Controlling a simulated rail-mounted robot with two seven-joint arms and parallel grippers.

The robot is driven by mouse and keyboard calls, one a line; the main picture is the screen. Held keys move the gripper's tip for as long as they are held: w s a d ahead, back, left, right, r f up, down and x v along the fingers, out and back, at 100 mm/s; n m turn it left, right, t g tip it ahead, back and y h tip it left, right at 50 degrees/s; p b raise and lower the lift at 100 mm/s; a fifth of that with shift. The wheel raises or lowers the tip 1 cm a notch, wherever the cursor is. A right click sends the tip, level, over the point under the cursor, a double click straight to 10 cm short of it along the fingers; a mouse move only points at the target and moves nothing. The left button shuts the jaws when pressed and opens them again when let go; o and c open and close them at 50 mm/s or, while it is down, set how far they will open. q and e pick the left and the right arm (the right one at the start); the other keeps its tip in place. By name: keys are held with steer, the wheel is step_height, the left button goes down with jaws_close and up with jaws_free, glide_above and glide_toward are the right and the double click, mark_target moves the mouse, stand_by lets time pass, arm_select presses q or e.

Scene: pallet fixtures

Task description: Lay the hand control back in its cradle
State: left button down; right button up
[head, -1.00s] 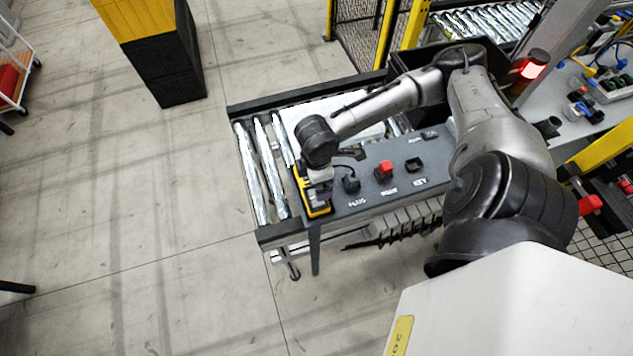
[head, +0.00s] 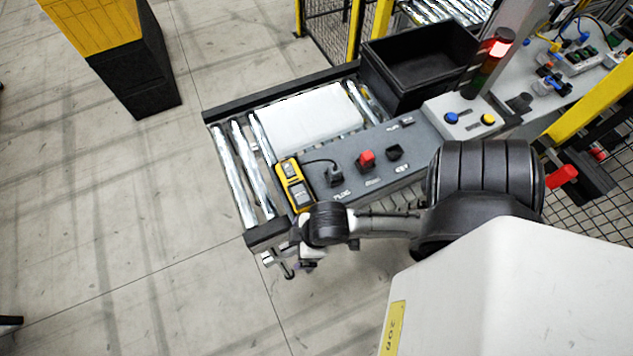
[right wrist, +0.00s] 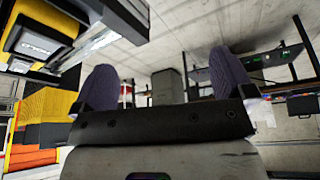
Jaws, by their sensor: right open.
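The yellow and dark hand control (head: 293,184) lies at the left end of the grey panel (head: 380,165), beside the rollers. A yellow body at the top left of the right wrist view looks like the same hand control (right wrist: 45,38). I cannot make out the cradle separately from it or tell how fully it is seated. My right gripper (head: 309,262) is just in front of the panel's near edge, apart from the hand control. In the right wrist view its two purple-grey fingers (right wrist: 165,82) stand wide apart with nothing between them. My left gripper is not in view.
A black plug (head: 333,176), a red knob (head: 366,159) and a black key switch (head: 394,152) stick up from the panel. A pale box (head: 315,120) lies on the rollers behind it. A black tote (head: 415,60) stands at the back right.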

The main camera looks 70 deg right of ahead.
steer(key=s, duration=0.1)
steer(key=s+m, duration=0.1)
steer(key=s+d+f+m+h, duration=0.1)
steer(key=shift+s+d, duration=0.1)
steer(key=shift+s, duration=0.1)
step_height(320, 180, up, 8)
steer(key=p, duration=0.7)
steer(key=shift+p, duration=0.4)
